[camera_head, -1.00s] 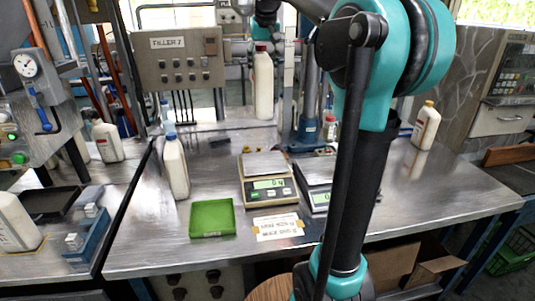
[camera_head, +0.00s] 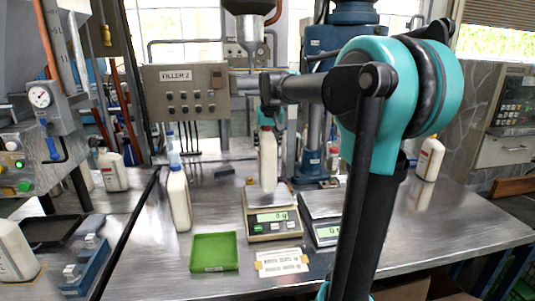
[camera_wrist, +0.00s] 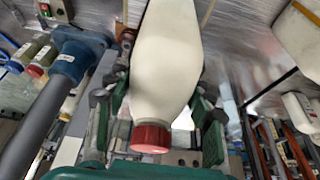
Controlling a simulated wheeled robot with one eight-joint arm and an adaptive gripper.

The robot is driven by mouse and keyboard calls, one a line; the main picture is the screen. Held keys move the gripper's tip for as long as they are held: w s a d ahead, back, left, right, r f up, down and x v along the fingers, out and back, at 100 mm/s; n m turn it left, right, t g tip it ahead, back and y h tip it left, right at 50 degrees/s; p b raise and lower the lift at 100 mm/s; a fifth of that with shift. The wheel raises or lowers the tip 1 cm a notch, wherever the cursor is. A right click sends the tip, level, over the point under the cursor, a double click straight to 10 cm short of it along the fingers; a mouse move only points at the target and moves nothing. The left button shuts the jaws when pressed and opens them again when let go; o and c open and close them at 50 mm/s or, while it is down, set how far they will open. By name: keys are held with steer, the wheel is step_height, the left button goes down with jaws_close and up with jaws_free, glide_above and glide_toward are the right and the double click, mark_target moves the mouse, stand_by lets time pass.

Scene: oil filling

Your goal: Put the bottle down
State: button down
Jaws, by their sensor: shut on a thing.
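A white bottle (camera_head: 268,158) with a red cap stands upright, its base at or just above the plate of the left scale (camera_head: 272,224); I cannot tell whether it touches. My gripper (camera_head: 270,126) is around the bottle's top, coming from above and behind. In the wrist view the same bottle (camera_wrist: 165,55) lies between the green finger pads of my gripper (camera_wrist: 160,115), with its red cap nearest the camera. The scale's display seems to read near zero.
A second scale (camera_head: 322,232) stands just right. A green tray (camera_head: 214,252) and a paper label (camera_head: 282,262) lie in front. A blue-capped white bottle (camera_head: 179,200) stands to the left, another white bottle (camera_head: 429,158) far right.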

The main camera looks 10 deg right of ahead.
steer(key=shift+f, duration=1.9)
steer(key=c, duration=0.6)
jaws_free()
steer(key=shift+f, duration=0.1)
steer(key=v, duration=1.2)
steer(key=shift+s, duration=0.1)
